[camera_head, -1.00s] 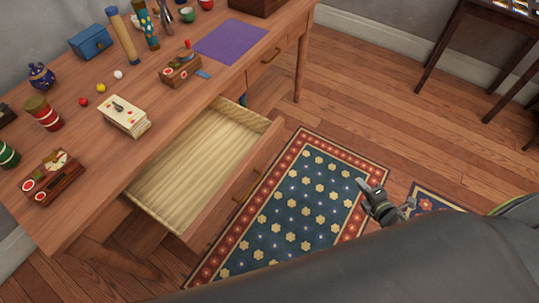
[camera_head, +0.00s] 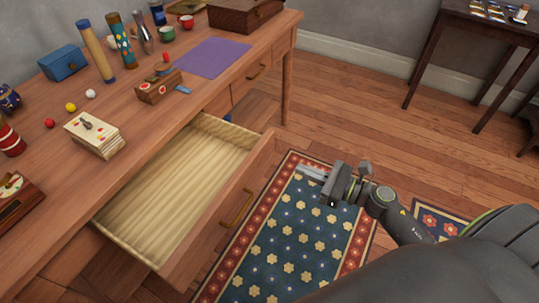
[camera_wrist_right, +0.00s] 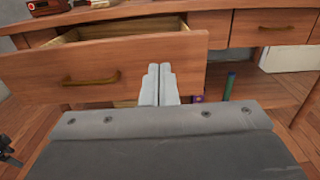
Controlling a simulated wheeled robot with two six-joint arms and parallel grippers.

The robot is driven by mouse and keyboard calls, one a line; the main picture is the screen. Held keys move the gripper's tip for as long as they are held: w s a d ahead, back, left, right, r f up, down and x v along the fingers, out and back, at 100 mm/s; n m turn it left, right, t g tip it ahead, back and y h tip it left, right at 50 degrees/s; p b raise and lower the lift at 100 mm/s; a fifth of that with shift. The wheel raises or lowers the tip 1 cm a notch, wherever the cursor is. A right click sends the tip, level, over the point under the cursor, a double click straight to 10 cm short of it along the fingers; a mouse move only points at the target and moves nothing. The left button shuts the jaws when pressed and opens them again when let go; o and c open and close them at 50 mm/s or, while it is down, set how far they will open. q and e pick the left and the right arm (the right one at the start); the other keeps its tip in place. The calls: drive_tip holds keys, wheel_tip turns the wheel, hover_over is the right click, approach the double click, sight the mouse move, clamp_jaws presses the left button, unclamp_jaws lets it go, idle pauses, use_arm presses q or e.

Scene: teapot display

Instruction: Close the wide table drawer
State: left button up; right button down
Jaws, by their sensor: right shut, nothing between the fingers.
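The wide table drawer (camera_head: 178,185) is pulled out of the wooden table (camera_head: 139,130) and looks empty. Its front panel carries a brass handle (camera_head: 237,208). My right gripper (camera_head: 312,173) is shut and empty, in front of the drawer and to the right of its handle, over the patterned rug. In the right wrist view, the shut fingers (camera_wrist_right: 158,85) point at the drawer front (camera_wrist_right: 120,62), to the right of the handle (camera_wrist_right: 91,79). A gap shows between fingertips and panel in the head view. My left gripper is out of view.
A smaller shut drawer (camera_head: 260,72) is to the right. The tabletop holds a card box (camera_head: 95,134), a small wooden device (camera_head: 160,86), a purple mat (camera_head: 212,57), a blue box (camera_head: 64,62) and several balls. A dark side table (camera_head: 480,30) stands at the back right.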

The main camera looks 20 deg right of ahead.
sight(260, 152)
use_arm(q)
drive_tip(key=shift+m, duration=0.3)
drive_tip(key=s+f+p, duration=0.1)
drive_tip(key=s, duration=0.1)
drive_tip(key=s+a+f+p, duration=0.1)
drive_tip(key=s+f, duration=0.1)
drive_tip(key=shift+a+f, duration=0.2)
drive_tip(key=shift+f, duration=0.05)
use_arm(e)
drive_tip(key=x, duration=1)
drive_tip(key=shift+w+a, duration=0.1)
drive_tip(key=shift+w, duration=0.05)
drive_tip(key=shift+w+a, duration=0.25)
drive_tip(key=shift+w, duration=0.05)
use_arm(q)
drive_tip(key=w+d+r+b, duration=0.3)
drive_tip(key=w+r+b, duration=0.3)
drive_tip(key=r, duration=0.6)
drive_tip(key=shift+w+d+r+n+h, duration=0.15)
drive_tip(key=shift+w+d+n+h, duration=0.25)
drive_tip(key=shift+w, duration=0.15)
use_arm(e)
drive_tip(key=x, duration=2.2)
drive_tip(key=shift+s+d, duration=0.1)
